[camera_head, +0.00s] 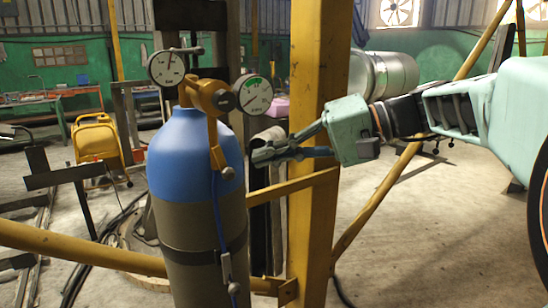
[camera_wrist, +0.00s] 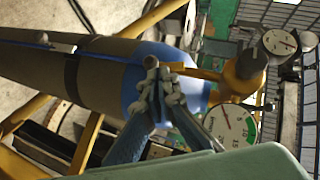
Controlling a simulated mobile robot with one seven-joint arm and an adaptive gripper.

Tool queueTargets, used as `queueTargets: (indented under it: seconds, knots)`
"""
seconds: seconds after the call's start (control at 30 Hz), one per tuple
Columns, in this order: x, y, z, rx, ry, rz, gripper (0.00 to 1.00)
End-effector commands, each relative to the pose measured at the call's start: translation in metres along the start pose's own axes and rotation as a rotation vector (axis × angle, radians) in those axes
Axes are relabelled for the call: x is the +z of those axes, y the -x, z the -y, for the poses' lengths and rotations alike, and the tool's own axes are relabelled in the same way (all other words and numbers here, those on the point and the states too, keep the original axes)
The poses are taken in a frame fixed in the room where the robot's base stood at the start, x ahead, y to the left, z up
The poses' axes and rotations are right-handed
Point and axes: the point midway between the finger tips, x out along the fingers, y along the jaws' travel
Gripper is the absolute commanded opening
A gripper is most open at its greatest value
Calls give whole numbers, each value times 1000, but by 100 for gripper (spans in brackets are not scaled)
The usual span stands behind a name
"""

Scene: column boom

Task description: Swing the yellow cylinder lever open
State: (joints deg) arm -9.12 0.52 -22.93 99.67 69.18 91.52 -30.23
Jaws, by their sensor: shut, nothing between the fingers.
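A gas cylinder with a blue shoulder (camera_head: 195,148) and a grey-brown body stands upright left of centre in the head view. Its yellow valve (camera_head: 208,97) sits on top, and a yellow lever (camera_head: 215,145) hangs down from it along the blue shoulder. In the wrist view the cylinder lies sideways, and the lever (camera_wrist: 200,73) runs from the valve toward my fingertips. My gripper (camera_head: 256,155) is shut and empty, just right of the cylinder. In the wrist view my gripper (camera_wrist: 160,88) overlaps the lever's end. I cannot tell whether they touch.
Two round gauges, left (camera_head: 166,67) and right (camera_head: 253,94), flank the valve. A blue hose (camera_head: 220,215) hangs down the cylinder's front. A yellow post (camera_head: 316,130) stands behind my gripper, with a yellow rail (camera_head: 80,250) low at left. Concrete floor (camera_head: 430,240) is open at right.

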Motion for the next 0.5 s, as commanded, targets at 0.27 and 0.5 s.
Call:
queueTargets:
  seconds: [0.27,0.5]
  knots:
    - [-1,62,2,3,-1,-4,0]
    - [-1,94,4,1,0,-2,0]
